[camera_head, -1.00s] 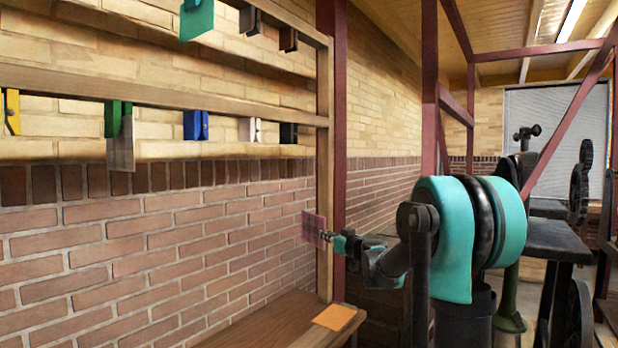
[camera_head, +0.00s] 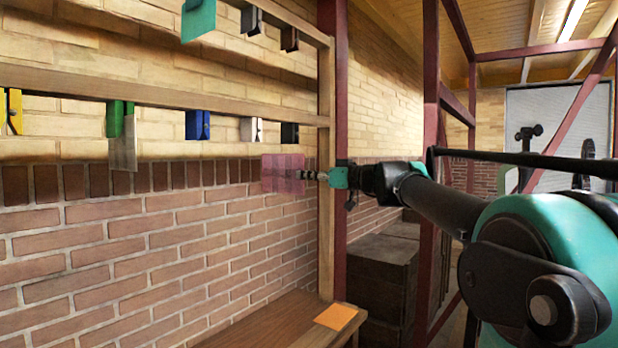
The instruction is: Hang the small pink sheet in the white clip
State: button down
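The small pink sheet (camera_head: 281,173) is held upright at the tip of my gripper (camera_head: 307,175), which reaches in from the right. The fingers are small in view and appear closed on the sheet's right edge. The white clip (camera_head: 250,130) hangs from the lower wooden rail, above and a little left of the sheet. It looks empty. The sheet is below the clip and apart from it in the picture; the depth between them is hard to tell.
On the lower rail (camera_head: 160,102) hang a yellow clip (camera_head: 12,110), a green clip holding a grey sheet (camera_head: 124,150), a blue clip (camera_head: 197,125) and a black clip (camera_head: 289,133). A teal sheet (camera_head: 198,18) hangs above. An orange sheet (camera_head: 336,316) lies on the bench (camera_head: 270,325).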

aim_at(278, 156)
jog(key=shift+r+x, duration=0.2)
jog(key=shift+x, duration=2.45)
jog(key=shift+r+x, duration=0.2)
jog(key=shift+x, duration=2.5)
jog(key=shift+w+r, duration=0.1)
jog(key=shift+r, duration=1.35)
jog(key=shift+r, duration=0.8)
jog(key=shift+r, duration=0.4)
jog(key=shift+r, duration=0.3)
jog(key=shift+r, duration=0.35)
jog(key=shift+r, duration=0.4)
jog(key=c, duration=2.2)
grip_release()
